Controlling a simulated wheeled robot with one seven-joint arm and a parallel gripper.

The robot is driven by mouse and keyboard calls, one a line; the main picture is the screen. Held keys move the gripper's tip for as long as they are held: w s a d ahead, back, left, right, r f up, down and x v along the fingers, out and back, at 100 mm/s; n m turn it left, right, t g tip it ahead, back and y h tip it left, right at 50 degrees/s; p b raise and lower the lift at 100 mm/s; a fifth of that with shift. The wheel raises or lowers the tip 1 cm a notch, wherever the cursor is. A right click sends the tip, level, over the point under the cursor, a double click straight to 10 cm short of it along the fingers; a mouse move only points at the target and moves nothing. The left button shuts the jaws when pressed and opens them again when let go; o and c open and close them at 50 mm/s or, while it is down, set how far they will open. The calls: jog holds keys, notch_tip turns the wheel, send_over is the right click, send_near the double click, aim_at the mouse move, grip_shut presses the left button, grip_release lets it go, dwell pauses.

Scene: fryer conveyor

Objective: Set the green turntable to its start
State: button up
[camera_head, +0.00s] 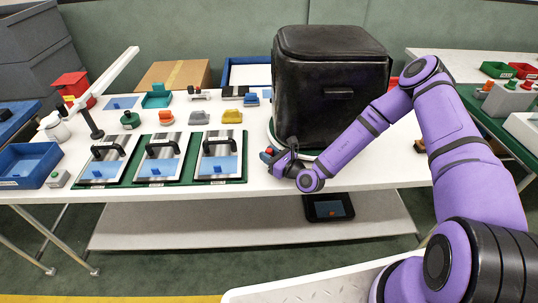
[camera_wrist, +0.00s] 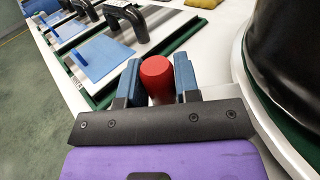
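The green turntable shows as a thin green band with a pale rim (camera_wrist: 268,105) at the right of the wrist view. A large black box (camera_head: 330,88) stands on it and hides most of its top. My gripper (camera_head: 268,153) is low at the turntable's left front side. In the wrist view, a red knob (camera_wrist: 156,80) sits between its two blue fingers, which look snug against both sides. The knob's lower part is hidden by my gripper, so I cannot see what it is fixed to.
Trays with black handles (camera_head: 158,157) stand in a row to the left of my gripper. Small coloured pieces (camera_head: 232,116) lie behind them. A blue bin (camera_head: 28,165) is at the far left. A dark device (camera_head: 328,207) sits below the table's front edge.

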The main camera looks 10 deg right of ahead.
jog(key=o, duration=0.4)
jog(key=shift+w+a, duration=0.1)
jog(key=shift+c, duration=0.2)
jog(key=v, duration=1)
jog(key=shift+s+d, duration=0.25)
jog(key=shift+s, duration=0.1)
jog(key=shift+r, duration=0.1)
jog(key=shift+r, duration=0.35)
jog(key=s+a+r+n+g+y, duration=0.15)
jog(key=s+r+n+g, duration=0.25)
jog(key=r+n+g, duration=0.55)
jog(key=s+a+r+n+g+y, duration=0.15)
jog(key=s+r+n+g, duration=0.4)
jog(key=r+n, duration=0.65)
jog(key=s+d+r+n+t+h, duration=0.3)
jog(key=s+d+r+h, duration=0.4)
jog(key=s+r, duration=0.2)
jog(key=s+d+r+n+t+h, duration=0.3)
jog(key=s+d+r+h, duration=0.4)
jog(key=r, duration=0.6)
jog(key=shift+s+d+r+n, duration=0.35)
jog(key=shift+s+n, duration=0.1)
jog(key=shift+s, duration=0.5)
